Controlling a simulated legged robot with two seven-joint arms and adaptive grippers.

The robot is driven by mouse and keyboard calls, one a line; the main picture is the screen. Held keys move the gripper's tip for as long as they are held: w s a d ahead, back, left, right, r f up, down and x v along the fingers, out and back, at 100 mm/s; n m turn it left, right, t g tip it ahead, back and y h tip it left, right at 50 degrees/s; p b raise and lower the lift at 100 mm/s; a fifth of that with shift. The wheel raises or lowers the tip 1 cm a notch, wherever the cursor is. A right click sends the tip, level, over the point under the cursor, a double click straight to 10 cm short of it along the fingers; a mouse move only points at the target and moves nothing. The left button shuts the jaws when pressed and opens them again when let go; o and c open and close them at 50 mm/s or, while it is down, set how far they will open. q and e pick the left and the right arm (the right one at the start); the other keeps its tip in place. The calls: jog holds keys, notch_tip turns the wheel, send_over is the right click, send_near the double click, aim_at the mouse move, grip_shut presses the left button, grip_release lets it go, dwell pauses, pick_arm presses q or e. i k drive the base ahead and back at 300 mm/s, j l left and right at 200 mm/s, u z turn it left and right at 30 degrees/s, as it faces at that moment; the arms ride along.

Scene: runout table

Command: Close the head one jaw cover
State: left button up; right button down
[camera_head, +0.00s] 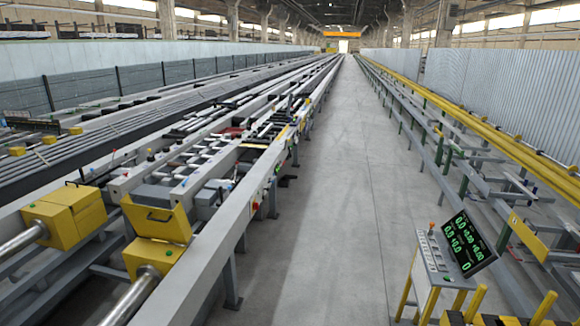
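Two yellow machine heads stand at the lower left on the grey runout table. The nearer head (150,258) has a yellow jaw cover (157,220) with a dark handle, tilted up and standing open above the body. The other yellow head (65,213), further left, has its top cover lying flat and looks closed. No readable label tells which is head one. A round metal bar (130,300) meets the nearer head, and another metal bar (22,240) meets the left head. Neither of my grippers is in view.
A long grey rail (222,200) runs beside the nearer head, along the walkway. A control stand with a tilted green-digit display (463,243) stands at the lower right. Yellow pipes (480,126) line the right side. The concrete aisle (340,200) between is clear.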

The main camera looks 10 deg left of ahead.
aim_at(164, 225)
jog(key=i+u, duration=0.35)
jog(key=i, duration=0.25)
jog(key=i+l+u, duration=0.35)
jog(key=i, duration=0.25)
